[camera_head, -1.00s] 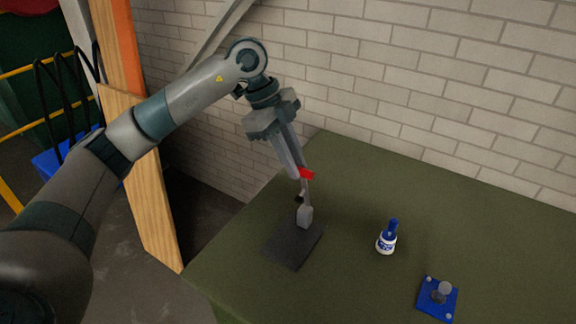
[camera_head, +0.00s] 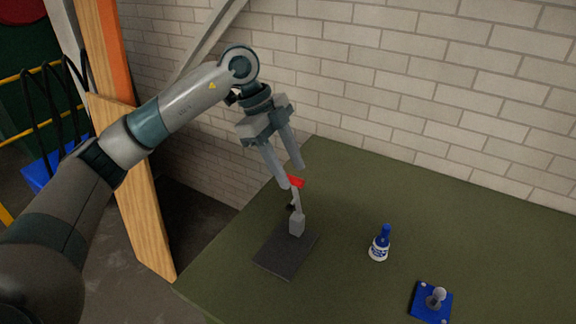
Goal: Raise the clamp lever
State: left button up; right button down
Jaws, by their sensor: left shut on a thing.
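The clamp lever (camera_head: 295,199) has a red tip (camera_head: 296,182) and stands nearly upright. It rises from a small grey block (camera_head: 297,225) on a dark flat base plate (camera_head: 287,250) on the green table. My left gripper (camera_head: 292,177) reaches down from above and is shut on the lever at its red tip. Its two fingers show a gap between them, and the red tip lies at their ends. The exact contact is too small to make out. My right gripper is not in view.
A small blue and white bottle (camera_head: 380,244) stands on the green table (camera_head: 370,190) to the right of the clamp. A blue plate with a grey knob (camera_head: 431,302) lies nearer the front right. A brick wall (camera_head: 420,90) closes the back.

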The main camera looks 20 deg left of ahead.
pick_arm(q)
jog(key=shift+w+r, duration=0.1)
jog(key=shift+r, duration=0.05)
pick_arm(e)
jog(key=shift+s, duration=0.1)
